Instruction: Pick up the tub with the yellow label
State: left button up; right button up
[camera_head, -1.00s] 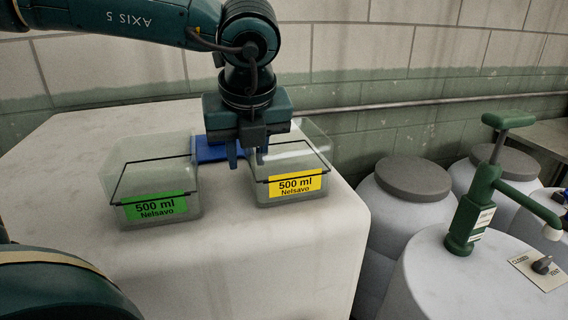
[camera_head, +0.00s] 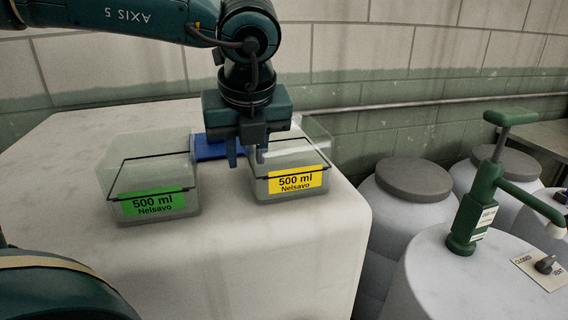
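The tub with the yellow label (camera_head: 296,181) is a clear box with a dark rim line, reading "500 ml Nelsavo". It stands upright on the pale block. A similar clear tub with a green label (camera_head: 153,204) stands to its left. My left gripper (camera_head: 247,158) points down at the left edge of the yellow-label tub. Its two fingers are apart, with the tub's left wall seen near or between them. I cannot tell whether they touch it. The gripper covers part of the tub's back left. My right gripper is not in view.
A blue object (camera_head: 209,147) lies behind and between the tubs. The pale block's top (camera_head: 60,150) has free room at left and front. White drums with grey lids (camera_head: 414,179) and a green hand pump (camera_head: 478,205) stand at right. A block wall is behind.

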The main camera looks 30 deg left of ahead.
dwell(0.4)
pick_arm(q)
grip_shut()
